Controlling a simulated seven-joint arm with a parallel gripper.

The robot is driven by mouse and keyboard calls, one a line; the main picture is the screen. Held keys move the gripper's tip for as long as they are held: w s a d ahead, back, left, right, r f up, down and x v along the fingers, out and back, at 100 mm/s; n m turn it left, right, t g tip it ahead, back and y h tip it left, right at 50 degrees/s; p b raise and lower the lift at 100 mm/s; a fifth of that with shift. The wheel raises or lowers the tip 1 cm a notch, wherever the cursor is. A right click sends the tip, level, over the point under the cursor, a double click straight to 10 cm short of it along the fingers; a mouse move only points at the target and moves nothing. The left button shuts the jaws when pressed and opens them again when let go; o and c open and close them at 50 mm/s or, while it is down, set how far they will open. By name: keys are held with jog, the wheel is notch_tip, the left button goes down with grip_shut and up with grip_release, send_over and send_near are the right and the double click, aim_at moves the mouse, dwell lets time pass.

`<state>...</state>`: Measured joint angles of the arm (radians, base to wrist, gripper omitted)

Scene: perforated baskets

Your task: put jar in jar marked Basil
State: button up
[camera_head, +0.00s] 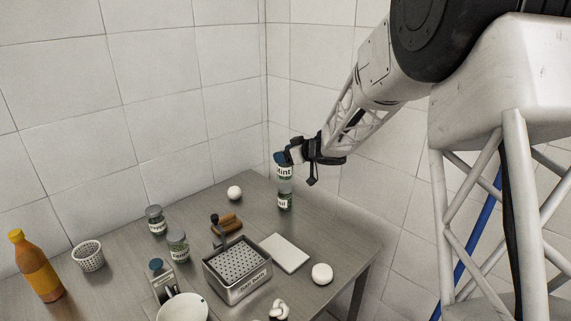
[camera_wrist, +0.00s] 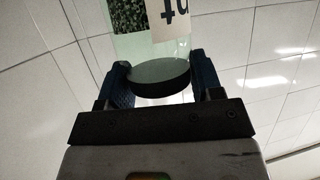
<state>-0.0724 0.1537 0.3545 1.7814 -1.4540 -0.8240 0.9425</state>
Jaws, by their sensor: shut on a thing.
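My gripper (camera_head: 284,156) is shut on a glass jar marked Mint (camera_head: 284,172), gripping it at its lid end. The Mint jar is upright in the head view, near the back corner of the table. In the wrist view my gripper (camera_wrist: 158,78) has a finger on each side of the dark lid (camera_wrist: 158,77), with the glass and part of a label beyond. Another jar, its label showing only "il" (camera_head: 285,203), stands directly below the Mint jar in the head view. I cannot tell whether the two jars touch.
On the metal table stand a labelled metal box with a perforated insert (camera_head: 240,285), a white board (camera_head: 285,253), two more jars (camera_head: 177,247) (camera_head: 156,221), a white perforated basket (camera_head: 89,256), an orange bottle (camera_head: 38,268) and a white bowl (camera_head: 182,307). Tiled walls stand behind.

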dwell(0.3)
jog(key=shift+f, duration=1.7)
jog(key=shift+f, duration=0.1)
jog(key=o, duration=1)
jog(key=v, duration=1.2)
